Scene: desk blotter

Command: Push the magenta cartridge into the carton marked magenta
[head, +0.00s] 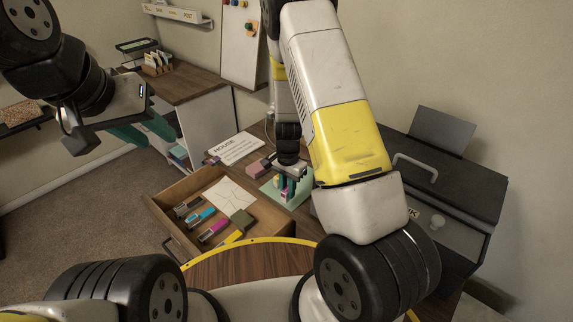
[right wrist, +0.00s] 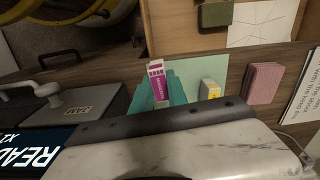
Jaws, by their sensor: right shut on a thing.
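The magenta carton (right wrist: 160,88), white and magenta with lettering down its side, stands between the teal fingers of my right gripper (right wrist: 166,90), which is shut on it. In the head view my right gripper (head: 287,192) is low over the pale green blotter (head: 268,187), and its fingers mostly hide the carton. A magenta cartridge (head: 213,230) lies in the open drawer, between a cyan cartridge (head: 200,216) and a yellow one (head: 231,238). My left gripper (head: 157,138) is raised at the upper left, away from the drawer, with its teal fingers apart and empty.
The drawer (head: 160,212) also holds paper (head: 230,194), an olive block (head: 242,221) and a dark item (head: 186,207). A yellow-marked carton (right wrist: 211,90) and a pink block (right wrist: 264,83) are right of my right gripper. A dark printer (head: 455,215) stands right.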

